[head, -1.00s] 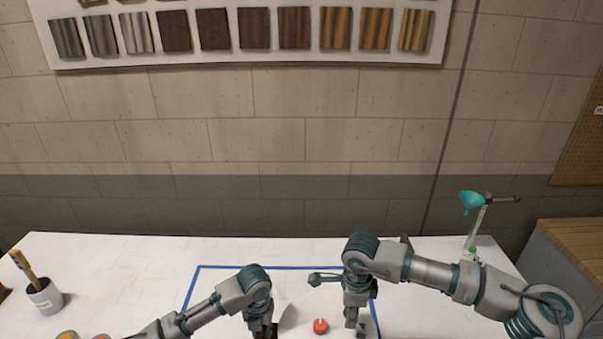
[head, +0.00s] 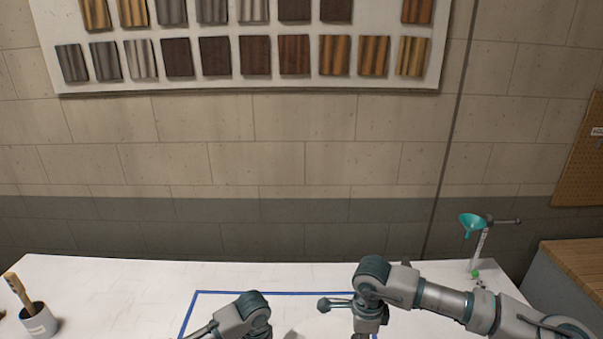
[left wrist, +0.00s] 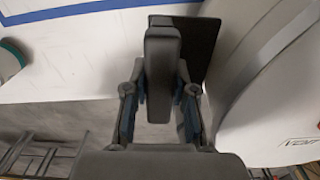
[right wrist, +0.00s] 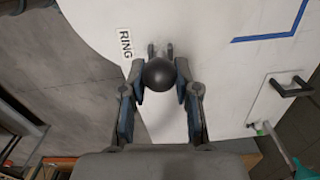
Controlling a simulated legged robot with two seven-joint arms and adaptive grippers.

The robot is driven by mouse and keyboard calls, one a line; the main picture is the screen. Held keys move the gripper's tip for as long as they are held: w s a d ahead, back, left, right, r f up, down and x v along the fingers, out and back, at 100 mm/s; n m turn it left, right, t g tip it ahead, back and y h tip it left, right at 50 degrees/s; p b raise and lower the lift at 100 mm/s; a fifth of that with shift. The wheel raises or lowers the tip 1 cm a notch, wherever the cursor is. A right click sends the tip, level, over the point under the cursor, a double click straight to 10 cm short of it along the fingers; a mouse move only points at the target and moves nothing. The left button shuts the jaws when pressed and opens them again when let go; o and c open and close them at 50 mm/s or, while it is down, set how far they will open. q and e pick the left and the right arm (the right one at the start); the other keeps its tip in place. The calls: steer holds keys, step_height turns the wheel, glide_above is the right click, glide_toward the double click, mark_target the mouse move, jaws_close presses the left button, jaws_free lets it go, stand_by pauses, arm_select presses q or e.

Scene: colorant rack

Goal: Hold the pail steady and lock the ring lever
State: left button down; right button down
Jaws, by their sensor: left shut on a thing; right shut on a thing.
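In the left wrist view the pail's pale curved side (left wrist: 285,100) stands at the right. There my left gripper (left wrist: 160,95) is shut on a dark grey upright handle (left wrist: 162,55), beside the pail. In the right wrist view my right gripper (right wrist: 160,82) is shut on the black ball knob (right wrist: 160,74) of the ring lever. The RING label (right wrist: 125,43) lies on the white surface beside it. Both grippers are cut off in the head view.
Blue tape (head: 250,292) marks an area on the white table (head: 100,285). A brush pot (head: 38,320) stands at the far left. A teal funnel on a stand (head: 472,222) is at the back right.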

steer(key=shift+d, duration=0.25)
steer(key=shift+s+d+r, duration=0.1)
steer(key=shift+d, duration=0.85)
steer(key=shift+s+d, duration=0.15)
steer(key=shift+d, duration=0.6)
steer(key=shift+s+d, duration=0.1)
steer(key=shift+d, duration=0.8)
steer(key=shift+d, duration=0.1)
steer(key=shift+s+d, duration=0.1)
steer(key=shift+d, duration=0.8)
